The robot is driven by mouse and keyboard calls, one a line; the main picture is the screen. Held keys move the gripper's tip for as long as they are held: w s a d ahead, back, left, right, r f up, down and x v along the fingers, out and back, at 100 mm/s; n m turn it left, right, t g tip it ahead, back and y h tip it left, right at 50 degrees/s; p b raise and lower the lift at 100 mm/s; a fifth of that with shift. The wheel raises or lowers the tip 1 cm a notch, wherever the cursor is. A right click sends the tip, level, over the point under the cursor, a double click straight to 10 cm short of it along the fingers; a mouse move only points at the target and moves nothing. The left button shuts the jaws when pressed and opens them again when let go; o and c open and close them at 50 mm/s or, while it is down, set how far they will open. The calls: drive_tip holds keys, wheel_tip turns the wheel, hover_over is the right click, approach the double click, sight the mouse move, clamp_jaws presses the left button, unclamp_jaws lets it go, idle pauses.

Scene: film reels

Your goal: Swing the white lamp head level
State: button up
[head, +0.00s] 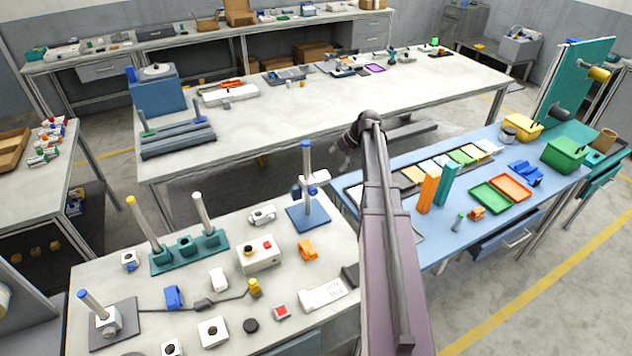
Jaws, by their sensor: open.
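A stand with a blue base plate (306,219) and an upright grey post with a blue tip (306,146) stands at the back right of the near white bench. A small white piece (317,178), which looks like the lamp head, sits partway up the post and appears tilted, with its right end higher. A blue clamp part (297,190) is beside it on the post. My gripper (343,157) is open and empty, above and to the right of the white piece, apart from it. My arm comes up from the bottom of the picture.
A green rack (190,254) with tilted rods, a white box with a red button (259,254) and an orange part (307,249) lie near the stand. A blue bench (450,238) with trays is to the right. An open gap lies behind the stand.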

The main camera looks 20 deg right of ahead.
sight(323, 175)
drive_tip(key=shift+b+x, duration=4.7)
drive_tip(key=shift+x, duration=0.95)
drive_tip(key=c, duration=1.2)
